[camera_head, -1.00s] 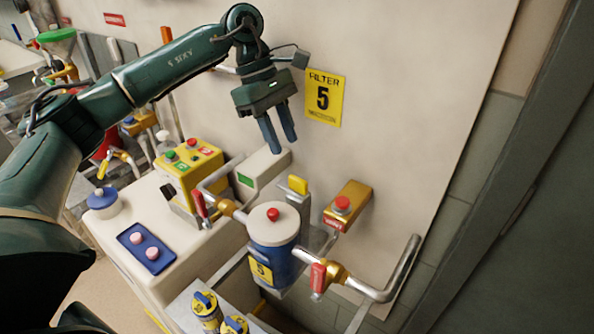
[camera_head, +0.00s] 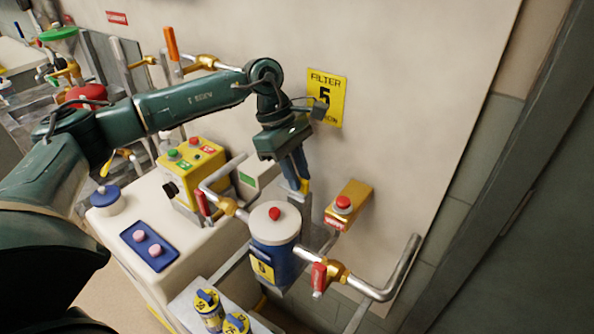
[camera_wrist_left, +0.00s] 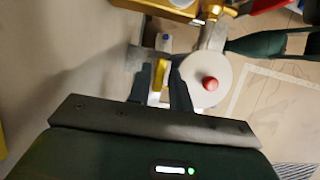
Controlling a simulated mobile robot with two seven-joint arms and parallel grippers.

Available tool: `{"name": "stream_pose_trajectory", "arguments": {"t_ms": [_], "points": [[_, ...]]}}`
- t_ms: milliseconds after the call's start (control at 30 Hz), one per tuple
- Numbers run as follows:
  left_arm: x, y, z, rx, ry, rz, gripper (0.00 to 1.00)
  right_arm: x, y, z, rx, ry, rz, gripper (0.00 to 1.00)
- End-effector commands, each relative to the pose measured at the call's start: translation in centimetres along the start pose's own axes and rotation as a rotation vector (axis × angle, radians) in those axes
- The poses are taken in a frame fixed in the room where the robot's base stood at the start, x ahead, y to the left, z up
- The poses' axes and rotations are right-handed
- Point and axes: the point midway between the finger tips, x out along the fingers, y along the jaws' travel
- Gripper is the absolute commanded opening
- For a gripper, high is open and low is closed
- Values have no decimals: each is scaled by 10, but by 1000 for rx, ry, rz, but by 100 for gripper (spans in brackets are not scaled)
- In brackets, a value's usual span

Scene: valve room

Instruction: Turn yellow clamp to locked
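The yellow clamp (camera_head: 305,187) is behind the blue-and-white filter canister (camera_head: 272,240), against the wall side. It is partly hidden by my left gripper in the head view. My left gripper (camera_head: 299,184) points down at the clamp. In the left wrist view, the clamp (camera_wrist_left: 160,74) shows between the two dark fingers (camera_wrist_left: 160,80), which stand apart on either side of it. I cannot tell whether they touch it. My right gripper is not in view.
A gold box with a red button (camera_head: 346,205) sits close right of the clamp. Pipes with red-handled valves (camera_head: 319,278) flank the canister. A yellow control box (camera_head: 190,172) stands left. A yellow "Filter 5" sign (camera_head: 328,95) is on the wall above.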

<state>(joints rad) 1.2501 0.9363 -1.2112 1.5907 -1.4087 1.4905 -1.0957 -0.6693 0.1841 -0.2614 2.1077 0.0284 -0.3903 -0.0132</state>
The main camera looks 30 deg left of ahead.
Motion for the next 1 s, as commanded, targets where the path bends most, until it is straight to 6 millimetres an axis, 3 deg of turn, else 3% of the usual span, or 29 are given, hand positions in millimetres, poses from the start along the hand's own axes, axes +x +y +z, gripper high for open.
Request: {"name": "stream_pose_trajectory", "arguments": {"t_ms": [233,667,1000], "points": [[0,0,0,0,0,1,0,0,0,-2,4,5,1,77],[0,0,0,-30,-1,14,0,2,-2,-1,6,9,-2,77],[2,-2,-1,-225,-1,96,0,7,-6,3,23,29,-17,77]]}}
